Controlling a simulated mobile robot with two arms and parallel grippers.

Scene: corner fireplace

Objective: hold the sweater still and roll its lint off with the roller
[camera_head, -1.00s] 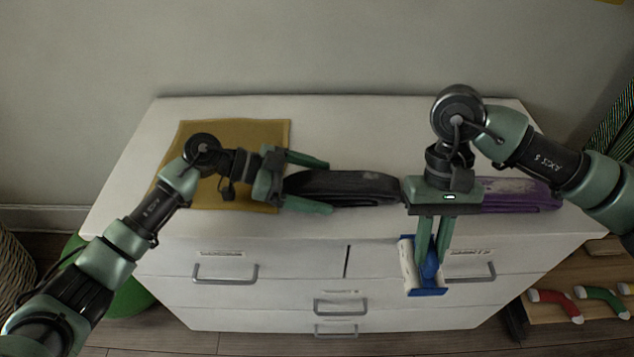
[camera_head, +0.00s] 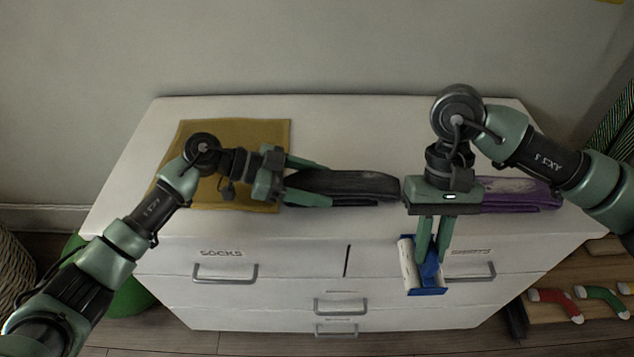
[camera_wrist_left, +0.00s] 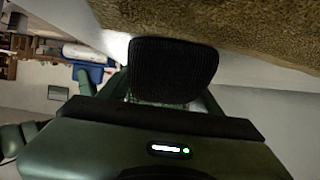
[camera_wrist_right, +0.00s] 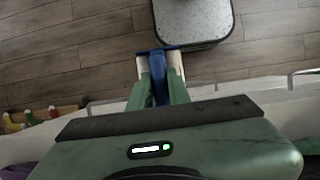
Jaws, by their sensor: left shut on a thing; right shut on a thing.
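A dark folded knit garment (camera_head: 365,187), seemingly the sweater, lies on the dresser top. My left gripper (camera_head: 325,184) is shut on its left end, one finger on each long side. In the left wrist view its dark ribbed end (camera_wrist_left: 172,70) sits between the fingers. My right gripper (camera_head: 431,262) is shut on the blue handle of the lint roller (camera_head: 408,265). The roller's white roll hangs in front of the dresser's front edge, apart from the garment. The right wrist view shows the roller's blue frame (camera_wrist_right: 158,70) between the fingertips. I cannot make out lint on the dark garment.
A mustard cloth (camera_head: 240,140) lies flat under my left arm. A purple folded garment (camera_head: 520,198) with a pale patch lies right of the dark one, partly behind my right gripper. The white dresser (camera_head: 350,120) has clear room at the back. A rack of socks (camera_head: 560,306) stands lower right.

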